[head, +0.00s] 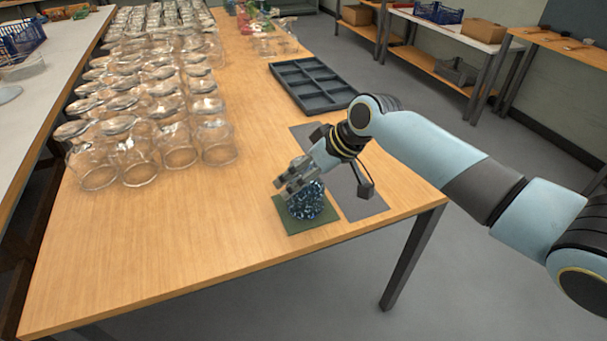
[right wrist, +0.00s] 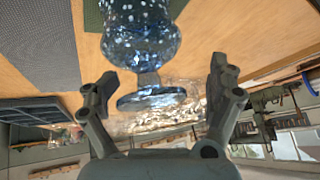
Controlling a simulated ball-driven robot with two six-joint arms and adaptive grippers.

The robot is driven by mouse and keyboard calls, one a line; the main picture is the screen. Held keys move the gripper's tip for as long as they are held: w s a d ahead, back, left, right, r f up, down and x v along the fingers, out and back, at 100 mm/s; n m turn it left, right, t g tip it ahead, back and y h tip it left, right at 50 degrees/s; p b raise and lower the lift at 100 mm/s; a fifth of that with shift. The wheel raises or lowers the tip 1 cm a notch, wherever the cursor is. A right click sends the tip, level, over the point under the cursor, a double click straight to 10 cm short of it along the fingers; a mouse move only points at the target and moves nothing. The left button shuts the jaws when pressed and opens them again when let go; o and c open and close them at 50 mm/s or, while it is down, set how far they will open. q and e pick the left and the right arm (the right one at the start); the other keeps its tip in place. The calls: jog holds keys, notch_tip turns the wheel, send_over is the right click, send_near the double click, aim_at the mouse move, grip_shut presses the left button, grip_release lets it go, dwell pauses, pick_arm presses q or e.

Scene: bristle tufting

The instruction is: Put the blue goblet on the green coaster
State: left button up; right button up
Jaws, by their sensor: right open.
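The blue speckled goblet (head: 308,204) is on the green coaster (head: 287,224) near the table's front right corner. It appears upside down, bowl down and foot up. In the right wrist view the goblet (right wrist: 140,42) shows its bowl by the coaster (right wrist: 93,15) and its round foot towards my gripper. My right gripper (head: 284,186) is open beside the upper part of the goblet and partly hides it in the head view. In the right wrist view the foot lies between the spread fingers (right wrist: 160,82), with gaps on both sides. My left gripper is out of view.
A grey mat (head: 368,206) lies beside the coaster, under my right arm. A dark compartment tray (head: 310,84) lies behind it. Many clear upturned glasses (head: 140,120) fill the table's left side. The front left of the table (head: 130,240) is bare.

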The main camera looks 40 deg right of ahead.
jog(key=v, duration=1.2)
jog(key=shift+p, duration=0.45)
jog(key=shift+d, duration=0.1)
